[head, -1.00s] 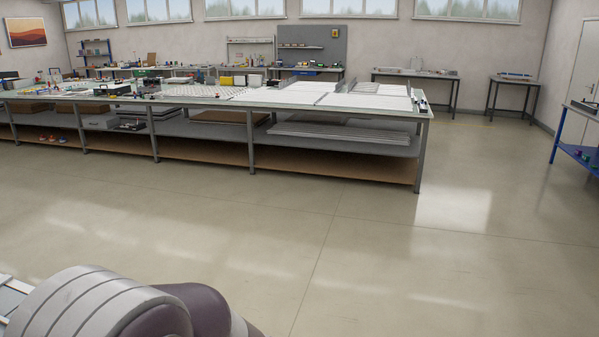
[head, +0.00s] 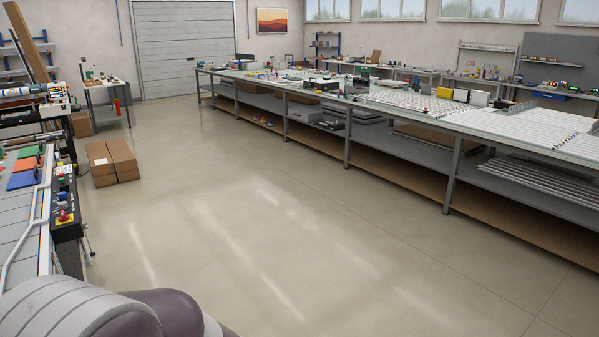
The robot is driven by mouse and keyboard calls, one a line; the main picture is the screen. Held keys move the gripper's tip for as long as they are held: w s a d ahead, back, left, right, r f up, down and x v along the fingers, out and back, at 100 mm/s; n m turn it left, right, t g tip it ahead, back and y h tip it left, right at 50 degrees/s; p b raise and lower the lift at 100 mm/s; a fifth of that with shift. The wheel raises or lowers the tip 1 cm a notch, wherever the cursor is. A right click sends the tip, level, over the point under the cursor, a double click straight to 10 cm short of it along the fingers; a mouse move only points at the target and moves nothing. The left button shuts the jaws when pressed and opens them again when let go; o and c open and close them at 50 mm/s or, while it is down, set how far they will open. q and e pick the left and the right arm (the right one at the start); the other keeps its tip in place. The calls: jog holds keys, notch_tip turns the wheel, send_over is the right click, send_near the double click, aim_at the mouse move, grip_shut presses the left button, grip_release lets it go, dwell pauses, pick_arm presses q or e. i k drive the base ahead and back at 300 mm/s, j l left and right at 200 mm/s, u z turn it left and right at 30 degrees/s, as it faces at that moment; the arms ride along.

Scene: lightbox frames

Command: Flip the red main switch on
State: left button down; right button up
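A dark control box (head: 67,205) is on the near side of the machine at the left edge. It carries a red knob on a yellow plate (head: 64,217) and several small coloured buttons above it. The knob is too small to tell whether it is the red main switch or which way it is set. Neither of my grippers is in view. A grey and purple part of my own arm shows at the bottom left.
A machine with a grey slatted bed (head: 22,228) stands along the left edge. Cardboard boxes (head: 112,162) stand on the floor beyond it. A long workbench (head: 450,170) runs along the right. The floor between is clear.

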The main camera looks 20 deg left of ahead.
aim_at(64, 217)
jog(key=i+j+u, duration=0.2)
jog(key=i+u, duration=0.15)
jog(key=u, duration=0.15)
jog(key=i+u, duration=0.8)
jog(key=u, duration=0.15)
jog(key=i+l+u, duration=0.25)
jog(key=i+u, duration=0.55)
jog(key=i+l, duration=0.25)
jog(key=l, duration=0.15)
jog(key=i+l+u, duration=0.1)
jog(key=i+l, duration=0.45)
jog(key=l, duration=0.25)
jog(key=i+l+u, duration=0.1)
jog(key=i+l, duration=0.15)
jog(key=l, duration=0.15)
jog(key=i+l, duration=0.25)
jog(key=l, duration=0.15)
